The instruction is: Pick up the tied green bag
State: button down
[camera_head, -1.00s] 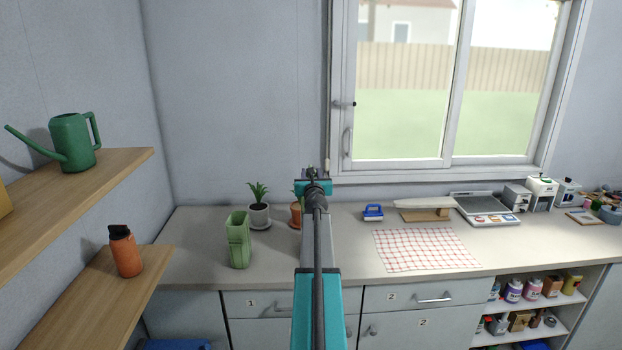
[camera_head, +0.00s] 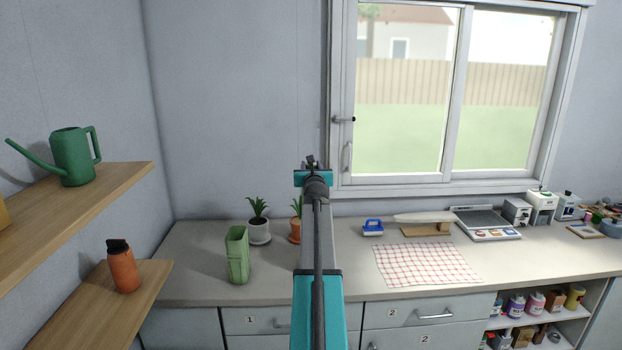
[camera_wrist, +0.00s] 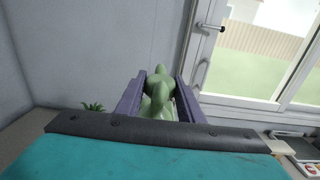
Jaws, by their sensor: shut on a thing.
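The tied green bag (camera_wrist: 158,85) is between the two purple-grey fingers of my gripper (camera_wrist: 160,92) in the wrist view. It has a rounded knot at the top, and more green shows below it. The fingers are shut on the bag. In the head view my gripper (camera_head: 311,162) is at the far end of my arm, in front of the wall left of the window and above the counter. The bag is hidden behind my arm there.
The counter (camera_head: 195,285) holds a green open-topped container (camera_head: 237,258), a white-potted plant (camera_head: 259,231), an orange-potted plant (camera_head: 295,230) and a checked cloth (camera_head: 428,264). Wooden shelves at left carry a green watering can (camera_head: 73,157) and an orange bottle (camera_head: 122,270). The window (camera_head: 455,100) is behind.

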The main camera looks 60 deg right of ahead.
jog(key=shift+r, duration=2)
jog(key=shift+s, duration=0.15)
